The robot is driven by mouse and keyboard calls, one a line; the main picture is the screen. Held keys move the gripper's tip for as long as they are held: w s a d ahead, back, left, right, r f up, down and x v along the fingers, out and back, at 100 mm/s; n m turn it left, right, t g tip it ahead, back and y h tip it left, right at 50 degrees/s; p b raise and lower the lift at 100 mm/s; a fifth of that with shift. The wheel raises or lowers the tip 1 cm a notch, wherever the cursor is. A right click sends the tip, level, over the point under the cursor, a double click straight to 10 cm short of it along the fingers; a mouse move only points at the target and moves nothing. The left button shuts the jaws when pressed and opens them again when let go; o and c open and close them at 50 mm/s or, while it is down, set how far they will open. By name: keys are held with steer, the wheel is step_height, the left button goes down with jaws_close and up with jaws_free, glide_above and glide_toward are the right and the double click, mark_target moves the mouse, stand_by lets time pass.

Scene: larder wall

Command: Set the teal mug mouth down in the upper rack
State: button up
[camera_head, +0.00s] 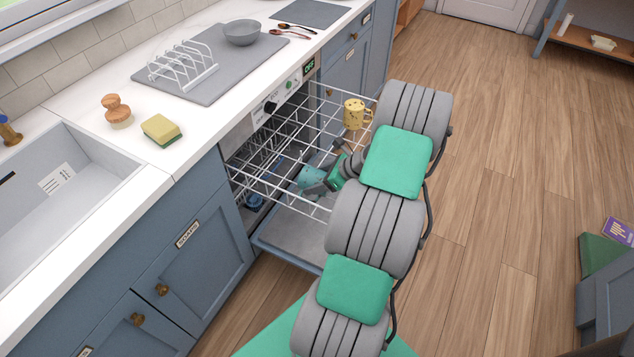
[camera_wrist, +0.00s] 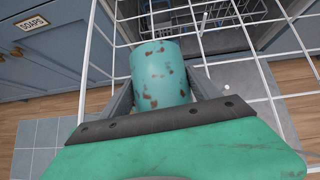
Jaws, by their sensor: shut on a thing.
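The teal mug (camera_head: 312,176) has brown speckles. In the wrist view, the teal mug (camera_wrist: 160,75) sits between the two fingers of my gripper (camera_wrist: 163,90), which is shut on it. In the head view, my gripper (camera_head: 328,184) holds it within the outline of the pulled-out white wire upper rack (camera_head: 345,93). Rack wires cross around the mug, and I cannot tell whether it touches them. The mug's mouth and handle are not clearly visible, so its way up is unclear.
A yellow mug (camera_head: 354,114) stands in the rack's far right part. The dishwasher's open door (camera_head: 290,240) lies below.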

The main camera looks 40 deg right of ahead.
mark_target(316, 172)
steer(key=c, duration=0.8)
steer(key=shift+r, duration=0.5)
steer(key=shift+c, duration=0.2)
steer(key=r, duration=0.3)
steer(key=shift+s+d, duration=0.2)
steer(key=shift+s, duration=0.05)
steer(key=s+f+p+v, duration=0.2)
steer(key=v, duration=1.4)
step_height(316, 172, up, 8)
steer(key=p, duration=0.9)
steer(key=shift+f+p, duration=0.2)
steer(key=shift+p, duration=0.15)
